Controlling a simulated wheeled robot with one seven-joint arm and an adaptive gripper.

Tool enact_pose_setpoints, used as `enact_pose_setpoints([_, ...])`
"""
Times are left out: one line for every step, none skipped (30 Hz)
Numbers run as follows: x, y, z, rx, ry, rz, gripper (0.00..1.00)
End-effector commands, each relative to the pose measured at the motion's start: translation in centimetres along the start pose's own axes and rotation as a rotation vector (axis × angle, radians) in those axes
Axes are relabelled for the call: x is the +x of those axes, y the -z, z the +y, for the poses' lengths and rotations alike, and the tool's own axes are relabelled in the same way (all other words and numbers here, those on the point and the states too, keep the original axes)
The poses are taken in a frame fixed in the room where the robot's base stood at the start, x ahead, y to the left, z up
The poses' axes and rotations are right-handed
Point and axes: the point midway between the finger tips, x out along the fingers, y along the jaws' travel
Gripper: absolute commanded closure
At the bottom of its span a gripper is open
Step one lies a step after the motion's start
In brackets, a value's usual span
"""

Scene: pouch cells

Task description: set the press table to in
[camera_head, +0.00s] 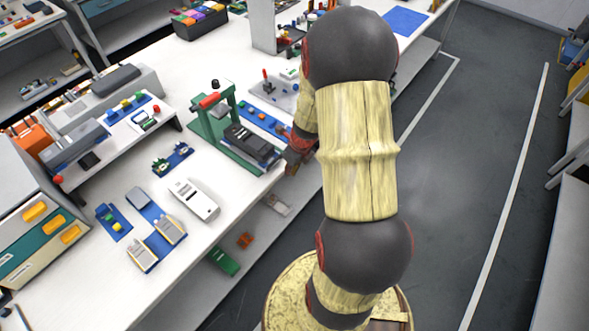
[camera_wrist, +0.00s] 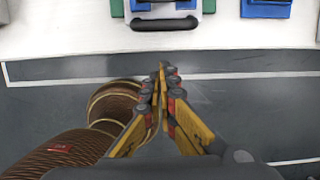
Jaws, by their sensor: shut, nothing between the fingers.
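The press (camera_head: 226,120) has a green frame with a red-ended lever and stands near the bench's front edge. Its dark press table (camera_head: 252,142) sits on the green base and extends toward that edge. In the wrist view a black bar handle (camera_wrist: 164,24) lies at the bench edge, between green base parts (camera_wrist: 117,8). My gripper (camera_wrist: 163,70) is shut and empty. It is over the floor just off the bench edge, in front of the handle and apart from it in the picture. In the head view my gripper (camera_head: 297,155) is partly hidden by my arm.
The white bench (camera_head: 227,215) holds blue trays (camera_head: 113,222), a white device (camera_head: 194,199) and a panel with a red-topped lever (camera_head: 275,90) behind the press. A lower shelf (camera_head: 261,218) runs under the bench. The grey floor (camera_head: 465,150) in front is clear.

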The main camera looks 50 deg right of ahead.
Motion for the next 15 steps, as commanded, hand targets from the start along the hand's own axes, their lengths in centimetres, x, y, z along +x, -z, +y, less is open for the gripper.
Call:
enact_pose_setpoints([-0.2, -1.0, -0.1, -0.005, 0.003, -0.003, 1.0])
enact_pose_setpoints([-0.2, -1.4, -0.1, -0.003, 0.003, -0.003, 1.0])
enact_pose_setpoints([-0.2, -1.8, -0.1, -0.005, 0.004, -0.003, 1.0])
enact_pose_setpoints([-0.2, -2.1, -0.1, -0.004, 0.004, -0.003, 1.0])
enact_pose_setpoints([-0.2, -2.3, -0.1, -0.004, 0.004, -0.003, 1.0])
enact_pose_setpoints([-0.1, -2.5, -0.1, -0.003, 0.003, -0.003, 1.0])
enact_pose_setpoints([-0.1, -2.6, -0.1, -0.002, 0.003, -0.002, 1.0])
enact_pose_setpoints([-0.1, -2.7, -0.1, -0.001, 0.003, -0.002, 1.0])
enact_pose_setpoints([-0.1, -2.8, -0.1, -0.001, 0.003, -0.002, 1.0])
enact_pose_setpoints([-0.1, -2.9, -0.1, -0.001, 0.003, -0.001, 1.0])
enact_pose_setpoints([-0.1, -2.9, -0.1, -0.001, 0.003, -0.001, 1.0])
enact_pose_setpoints([-0.1, -2.9, -0.1, -0.001, 0.003, -0.001, 1.0])
enact_pose_setpoints([-0.1, -2.9, -0.1, -0.001, 0.003, -0.001, 1.0])
enact_pose_setpoints([-0.2, -2.9, -0.1, -0.001, 0.003, -0.001, 1.0])
enact_pose_setpoints([-0.2, -2.9, -0.1, -0.001, 0.003, -0.001, 1.0])
